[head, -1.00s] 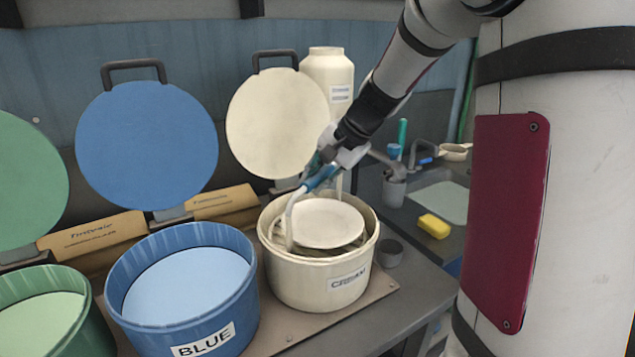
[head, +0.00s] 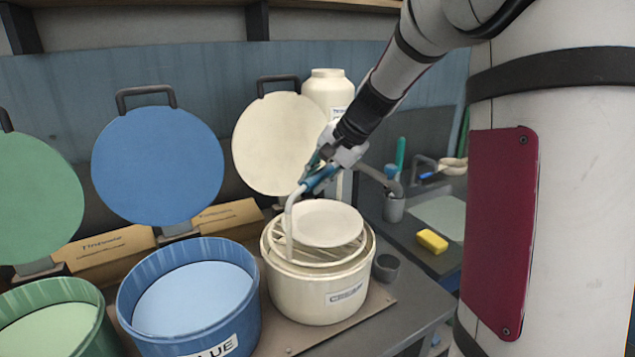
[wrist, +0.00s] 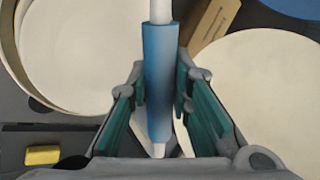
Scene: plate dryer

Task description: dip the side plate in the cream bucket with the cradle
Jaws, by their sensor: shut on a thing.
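The side plate (head: 318,222) is a round cream disc resting on the cradle (head: 290,238), a pale wire rack with a bent upright stem. Plate and rack are at the mouth of the cream bucket (head: 318,298), with the plate above the rim. Whether the rack clears the rim all round is hard to tell. My gripper (head: 320,178) is above the bucket's back edge, shut on the cradle's blue handle. In the wrist view the blue handle (wrist: 158,85) lies between both teal finger pads. The liquid inside the bucket is hidden.
The blue bucket (head: 190,300) stands close on the left, the green bucket (head: 50,320) beyond it. The raised cream lid (head: 278,145) and a tall cream bottle (head: 328,92) are behind. A small grey cup (head: 386,268) and yellow sponge (head: 432,241) are on the right.

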